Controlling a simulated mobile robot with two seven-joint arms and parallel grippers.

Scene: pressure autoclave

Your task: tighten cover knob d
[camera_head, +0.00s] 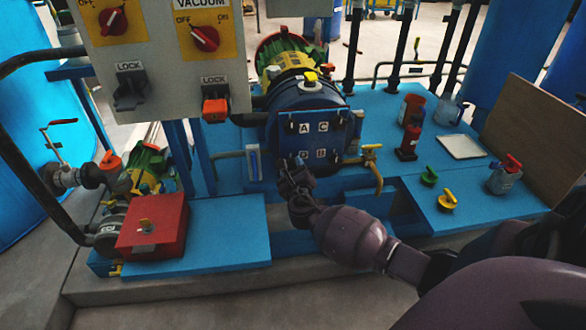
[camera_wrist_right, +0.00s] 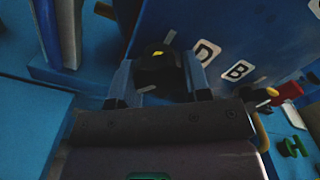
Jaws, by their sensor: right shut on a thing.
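The blue autoclave cover (camera_head: 315,139) stands in the middle of the head view, with labels A and C above and D and B below. My right gripper (camera_head: 289,166) is at its lower left corner, beside the D label (camera_wrist_right: 206,52). In the right wrist view, cover knob d (camera_wrist_right: 155,70) is a dark round knob with a small yellow mark. The right gripper's two fingers are on either side of it, shut on it. In the head view the gripper hides this knob. The left gripper is not in view.
A yellow-handled valve (camera_head: 371,152) is just right of the cover. A red box (camera_head: 153,226) is at the lower left, and a control panel (camera_head: 160,65) hangs at the upper left. Green (camera_head: 429,176) and yellow (camera_head: 447,200) knobs or valves are on the blue deck at right.

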